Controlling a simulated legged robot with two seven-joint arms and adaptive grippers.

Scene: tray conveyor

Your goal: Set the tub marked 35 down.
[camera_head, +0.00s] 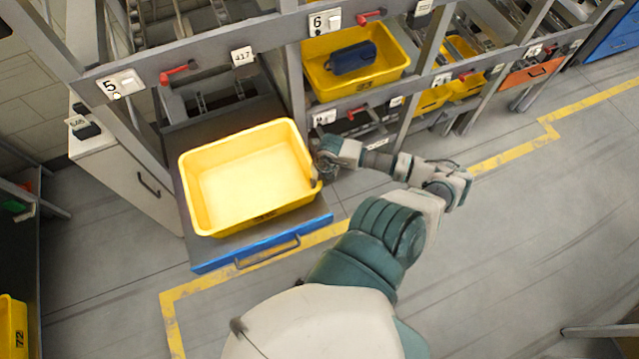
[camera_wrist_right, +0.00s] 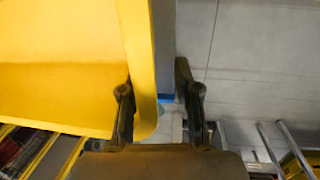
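An empty yellow tub (camera_head: 250,180) is over a pulled-out dark shelf with a blue front (camera_head: 262,246). It looks level and seems to rest there; a small gap below cannot be ruled out. The dark mark on its near wall is too small to read. My right gripper (camera_head: 320,168) is at the tub's right rim. In the right wrist view, my right gripper (camera_wrist_right: 155,76) has its fingers apart. The tub's wall (camera_wrist_right: 140,50) reaches into the gap, with one finger over the yellow and the other clear of it. My left gripper is out of view.
A rack with numbered bays stands behind. Another yellow tub (camera_head: 318,78) holds a dark blue item (camera_head: 352,58). A white cabinet (camera_head: 130,180) stands left of the shelf. A yellow tub (camera_head: 12,325) is at the lower left.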

